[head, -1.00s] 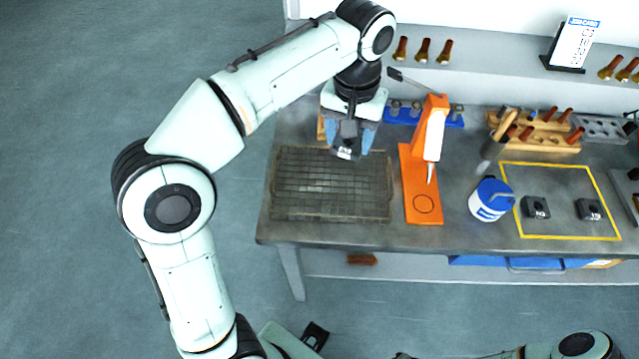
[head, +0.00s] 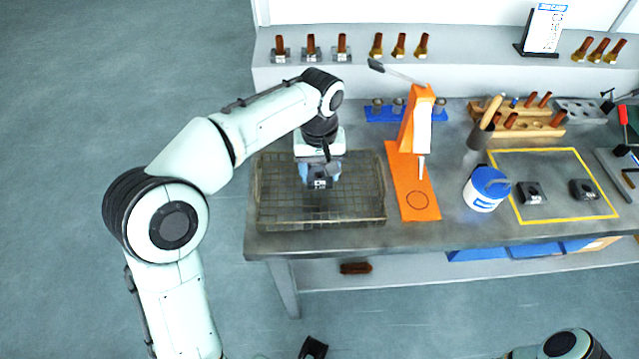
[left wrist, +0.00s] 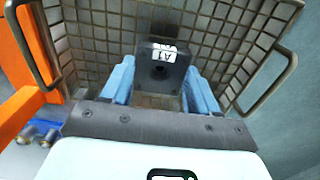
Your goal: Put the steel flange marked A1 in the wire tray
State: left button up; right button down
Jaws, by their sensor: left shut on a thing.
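The steel flange marked A1 (left wrist: 158,70) is a dark square block with a white A1 label and a round hole. It shows small in the head view (head: 320,183). My left gripper (head: 319,176) is shut on it, with blue fingers on either side in the left wrist view (left wrist: 160,82). The gripper and flange are over the middle of the wire tray (head: 350,215), within its rim. The mesh floor shows behind the flange in the left wrist view (left wrist: 105,30). I cannot tell whether the flange touches the mesh. My right gripper does not show.
An orange dispenser stand (head: 412,185) stands close to the tray's right side. A blue-lidded tub (head: 486,190) and two dark blocks (head: 531,194) (head: 582,190) in a yellow outline are further right. The tray shows no other part in it.

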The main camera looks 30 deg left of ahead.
aim_at(319, 178)
pick_arm(q)
jog(key=shift+f+b, duration=0.4)
jog(key=shift+f, duration=1.8)
jog(key=shift+f, duration=0.2)
jog(key=o, duration=1.3)
notch_tip(319, 178, up, 12)
jog(key=p, duration=0.2)
jog(key=shift+r+p, duration=0.2)
jog(key=shift+p, duration=0.1)
